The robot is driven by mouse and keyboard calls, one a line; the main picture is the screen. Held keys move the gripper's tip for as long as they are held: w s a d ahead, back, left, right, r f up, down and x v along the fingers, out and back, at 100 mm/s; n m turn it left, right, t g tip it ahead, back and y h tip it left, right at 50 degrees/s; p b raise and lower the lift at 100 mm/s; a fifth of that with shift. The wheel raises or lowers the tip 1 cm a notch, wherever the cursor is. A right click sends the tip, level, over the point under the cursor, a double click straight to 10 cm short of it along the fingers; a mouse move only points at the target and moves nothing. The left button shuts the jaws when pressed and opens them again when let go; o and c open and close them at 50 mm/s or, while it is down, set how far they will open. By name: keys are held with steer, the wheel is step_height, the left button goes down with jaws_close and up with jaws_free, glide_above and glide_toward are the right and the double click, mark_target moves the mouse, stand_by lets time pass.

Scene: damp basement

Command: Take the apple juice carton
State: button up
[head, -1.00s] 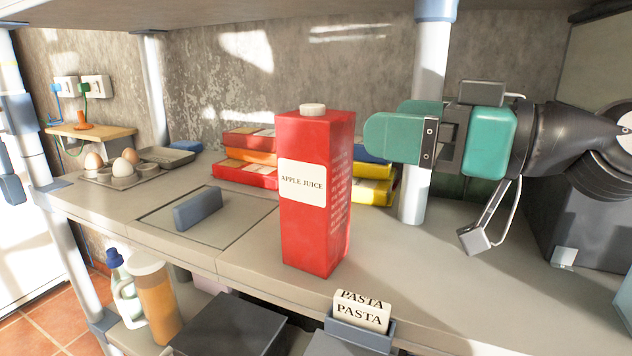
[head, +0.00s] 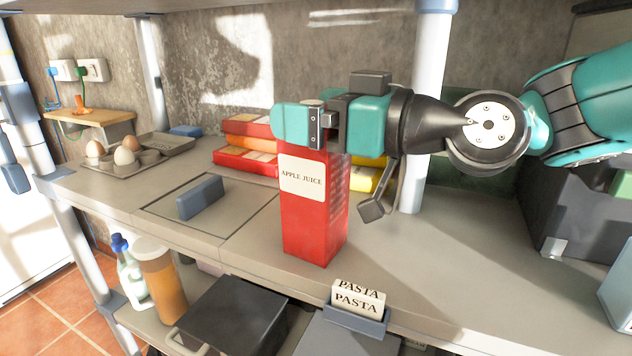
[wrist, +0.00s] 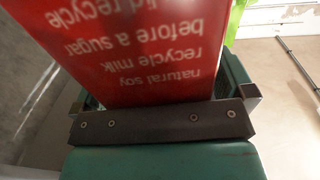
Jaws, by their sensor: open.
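The red apple juice carton (head: 312,220) stands upright on the shelf, its white label facing the head camera. My gripper (head: 304,109) is at its top from the right, with one teal finger in front and the other partly showing behind. In the wrist view the carton's red side with white print (wrist: 140,50) fills the space in front of my palm, between the open fingers. I cannot tell whether the fingers touch it.
Red, orange and yellow boxes (head: 245,161) lie behind the carton. A blue-grey handle (head: 200,197) stands on a panel to the left, beyond it an egg tray (head: 122,171). A pasta label holder (head: 357,320) is at the front edge. A white post (head: 413,185) stands behind my gripper.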

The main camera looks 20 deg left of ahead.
steer(key=c, duration=1.8)
steer(key=shift+r, duration=0.15)
steer(key=shift+c, duration=0.3)
